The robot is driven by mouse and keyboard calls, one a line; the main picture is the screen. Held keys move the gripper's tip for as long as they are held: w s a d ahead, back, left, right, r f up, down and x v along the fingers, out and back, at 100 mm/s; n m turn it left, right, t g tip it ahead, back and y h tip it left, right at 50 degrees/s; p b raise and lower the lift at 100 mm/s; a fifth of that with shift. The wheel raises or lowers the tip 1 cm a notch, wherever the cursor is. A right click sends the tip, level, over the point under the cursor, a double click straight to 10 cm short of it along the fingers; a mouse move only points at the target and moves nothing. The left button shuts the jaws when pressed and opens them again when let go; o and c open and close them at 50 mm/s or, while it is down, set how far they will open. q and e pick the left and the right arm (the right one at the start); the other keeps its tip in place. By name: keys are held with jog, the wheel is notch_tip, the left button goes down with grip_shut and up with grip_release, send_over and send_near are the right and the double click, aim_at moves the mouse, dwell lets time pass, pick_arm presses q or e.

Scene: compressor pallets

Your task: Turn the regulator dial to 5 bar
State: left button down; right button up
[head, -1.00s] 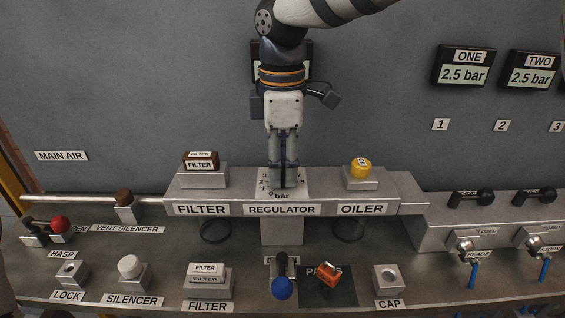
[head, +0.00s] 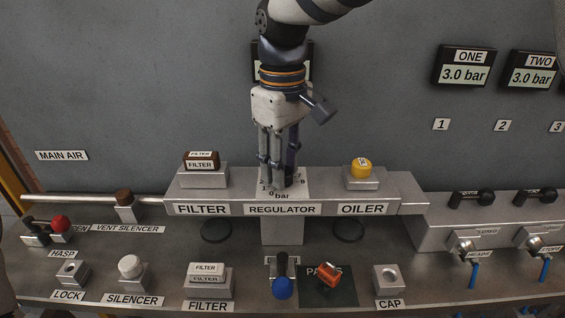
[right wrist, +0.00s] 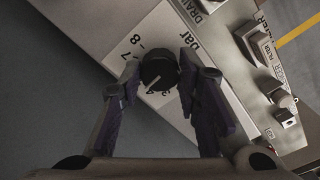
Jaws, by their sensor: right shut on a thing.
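The regulator dial is a round black knob (right wrist: 158,68) on a white numbered plate (head: 299,184) above the REGULATOR label. In the right wrist view, its pale pointer line slants to the lower left, near the 4. My right gripper (head: 281,188) points down at the dial, and its two fingers are closed on opposite sides of the knob. The fingers hide the knob in the head view. The ONE display (head: 464,72) and the TWO display (head: 533,76) both read 3.0 bar. My left gripper is not in view.
The brown-topped filter block (head: 202,162) stands left of the dial and the yellow-capped oiler (head: 361,168) right of it. A blue-knobbed lever (head: 282,287) and an orange piece (head: 329,274) are in front. A dark display (head: 307,62) is mostly hidden behind my arm.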

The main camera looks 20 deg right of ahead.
jog(key=shift+m, duration=0.4)
jog(key=shift+f, duration=0.1)
jog(key=o, duration=1.1)
jog(key=shift+o, duration=0.2)
notch_tip(320, 180, up, 12)
